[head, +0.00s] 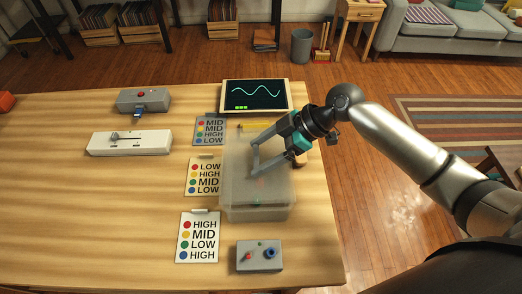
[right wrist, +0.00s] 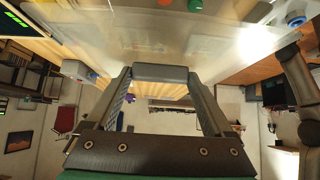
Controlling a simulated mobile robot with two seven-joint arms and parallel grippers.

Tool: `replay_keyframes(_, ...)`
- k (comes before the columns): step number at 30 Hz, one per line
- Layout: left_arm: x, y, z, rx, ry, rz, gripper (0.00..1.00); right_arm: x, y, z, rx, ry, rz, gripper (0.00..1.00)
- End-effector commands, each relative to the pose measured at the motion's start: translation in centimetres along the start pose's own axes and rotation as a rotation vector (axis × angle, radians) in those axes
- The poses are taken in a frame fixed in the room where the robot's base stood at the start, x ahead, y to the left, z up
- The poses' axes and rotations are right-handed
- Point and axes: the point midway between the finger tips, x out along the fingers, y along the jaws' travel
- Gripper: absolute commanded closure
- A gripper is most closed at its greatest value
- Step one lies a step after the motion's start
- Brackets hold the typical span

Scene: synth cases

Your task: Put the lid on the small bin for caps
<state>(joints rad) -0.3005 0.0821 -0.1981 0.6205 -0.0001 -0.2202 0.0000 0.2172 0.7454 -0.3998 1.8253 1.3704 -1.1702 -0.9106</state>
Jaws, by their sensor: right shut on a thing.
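A translucent box-shaped bin (head: 256,213) stands near the right edge of the table, and small coloured things show faintly inside it. A clear, flat sheet that looks like the lid (head: 238,150) lies over the bin's top. It also fills the upper part of the right wrist view (right wrist: 120,35). My right gripper (head: 256,160) is over the bin, its fingers spread around a grey bar, seemingly the lid's handle (right wrist: 160,72). It is shut on the lid. I cannot tell whether the lid touches the rim all round. My left gripper is not in view.
Label cards (head: 199,237) lie left of the bin. A grey box with knobs (head: 259,256) stands in front of it and a wave display (head: 255,94) behind. A white device (head: 129,143) and a grey box (head: 143,99) stand further left. The table's left front is clear.

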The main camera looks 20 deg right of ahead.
Motion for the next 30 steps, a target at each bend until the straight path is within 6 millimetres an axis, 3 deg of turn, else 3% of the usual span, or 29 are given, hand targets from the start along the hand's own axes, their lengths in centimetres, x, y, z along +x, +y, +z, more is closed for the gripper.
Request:
replay_keyframes(6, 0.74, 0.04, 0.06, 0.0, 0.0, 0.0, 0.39, 0.83, -0.01, 0.75, 0.0, 0.002, -0.001, 0.81)
replay_keyframes(30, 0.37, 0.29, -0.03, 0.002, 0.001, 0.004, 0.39, 0.77, 0.03, 0.74, 0.0, 0.001, 0.0, 0.81)
